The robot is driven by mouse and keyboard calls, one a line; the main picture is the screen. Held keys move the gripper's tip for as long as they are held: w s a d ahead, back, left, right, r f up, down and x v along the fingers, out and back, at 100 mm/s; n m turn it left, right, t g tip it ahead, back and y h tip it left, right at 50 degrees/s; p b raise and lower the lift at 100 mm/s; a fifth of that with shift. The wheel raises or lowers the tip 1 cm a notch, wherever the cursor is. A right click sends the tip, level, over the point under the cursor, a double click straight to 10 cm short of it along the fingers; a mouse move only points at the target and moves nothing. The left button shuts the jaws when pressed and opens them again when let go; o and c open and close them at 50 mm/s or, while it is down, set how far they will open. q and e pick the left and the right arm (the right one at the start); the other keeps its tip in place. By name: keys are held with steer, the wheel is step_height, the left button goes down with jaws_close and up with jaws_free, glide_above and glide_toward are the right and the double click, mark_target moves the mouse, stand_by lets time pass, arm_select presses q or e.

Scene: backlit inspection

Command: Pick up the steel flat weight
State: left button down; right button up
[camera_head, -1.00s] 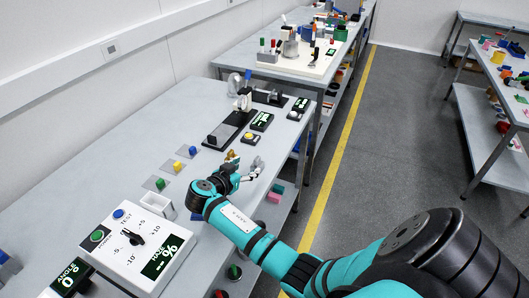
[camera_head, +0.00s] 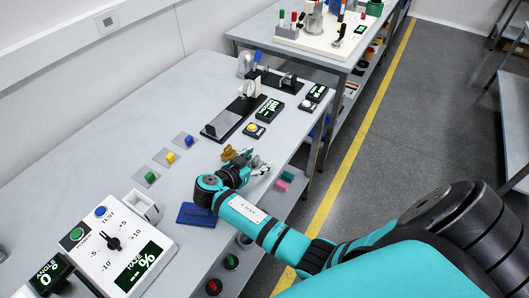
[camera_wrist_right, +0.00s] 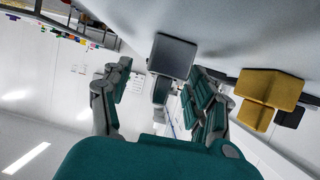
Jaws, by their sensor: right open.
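The steel flat weight (camera_wrist_right: 172,55) shows in the right wrist view as a dark grey block with a smaller part below it. It lies ahead of my right gripper (camera_wrist_right: 160,78), between the lines of its two spread fingers, with no visible grip on it. In the head view my right gripper (camera_head: 252,167) is low over the table near its right edge, and I cannot make out the steel weight there. A brass-coloured weight (camera_wrist_right: 268,92) is to the right of the fingers in the wrist view; it also shows in the head view (camera_head: 230,153). My left gripper is out of view.
The grey table (camera_head: 110,155) carries a white control panel (camera_head: 115,245), a blue flat item (camera_head: 196,215), small coloured blocks on plates (camera_head: 168,157) and a black-based fixture (camera_head: 235,117). A second table (camera_head: 320,45) stands behind. Several items sit on the shelf below.

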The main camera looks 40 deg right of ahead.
steer(key=shift+s+a+r, duration=0.1)
steer(key=shift+a, duration=0.2)
steer(key=c, duration=0.8)
steer(key=shift+c, duration=1.3)
jaws_close()
steer(key=shift+d, duration=0.1)
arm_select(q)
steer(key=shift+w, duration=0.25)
